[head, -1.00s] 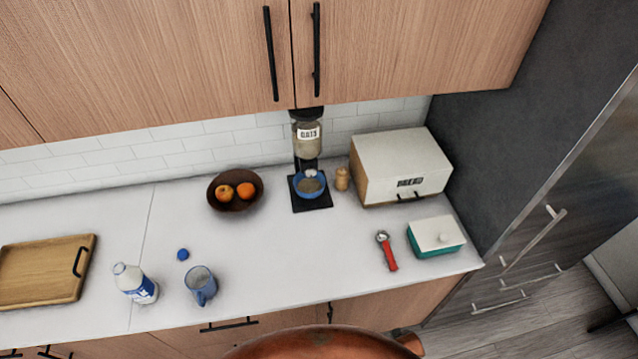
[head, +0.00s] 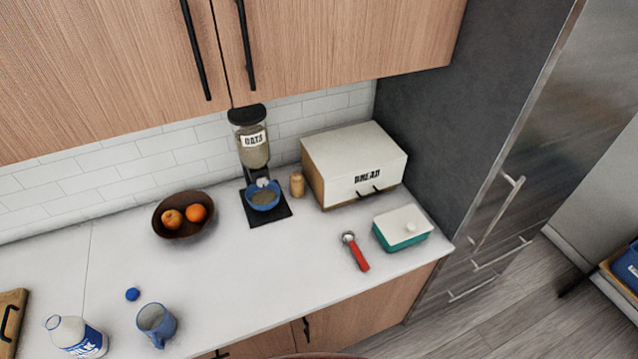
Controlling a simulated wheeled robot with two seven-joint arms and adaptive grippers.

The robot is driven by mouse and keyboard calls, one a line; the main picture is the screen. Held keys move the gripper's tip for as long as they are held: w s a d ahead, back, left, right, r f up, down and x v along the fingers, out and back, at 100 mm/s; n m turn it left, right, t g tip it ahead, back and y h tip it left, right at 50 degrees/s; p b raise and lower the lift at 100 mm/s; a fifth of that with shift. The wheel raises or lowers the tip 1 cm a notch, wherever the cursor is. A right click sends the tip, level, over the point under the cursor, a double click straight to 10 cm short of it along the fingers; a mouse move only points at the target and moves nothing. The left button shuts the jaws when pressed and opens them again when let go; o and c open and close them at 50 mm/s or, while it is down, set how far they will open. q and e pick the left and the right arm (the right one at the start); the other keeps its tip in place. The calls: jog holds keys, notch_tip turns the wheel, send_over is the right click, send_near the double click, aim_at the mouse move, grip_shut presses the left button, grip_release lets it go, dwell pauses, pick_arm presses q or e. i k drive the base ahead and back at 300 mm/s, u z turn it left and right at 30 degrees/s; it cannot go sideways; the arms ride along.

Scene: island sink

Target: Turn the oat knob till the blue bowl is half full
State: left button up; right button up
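The oat dispenser (head: 253,148), a clear cylinder with a black lid and an OATS label, stands against the tiled wall in the head view. It holds pale oats. The blue bowl (head: 263,197) sits under its spout on a black base, with greyish-tan contents inside; the exact level is too small to tell. The knob (head: 262,182) seems to be the pale part just above the bowl, and its details are unclear. Neither of my grippers is in view.
A bread box (head: 353,167) and a small wooden shaker (head: 297,184) stand right of the dispenser. A fruit bowl (head: 183,215) is left. A red-handled scoop (head: 356,252), butter dish (head: 402,228), mug (head: 156,324) and milk bottle (head: 75,336) stand nearer. The counter's middle is clear.

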aim_at(262, 181)
jog(key=z, duration=1.45)
jog(key=k, duration=1.25)
jog(key=u, duration=1.9)
jog(key=i, duration=0.5)
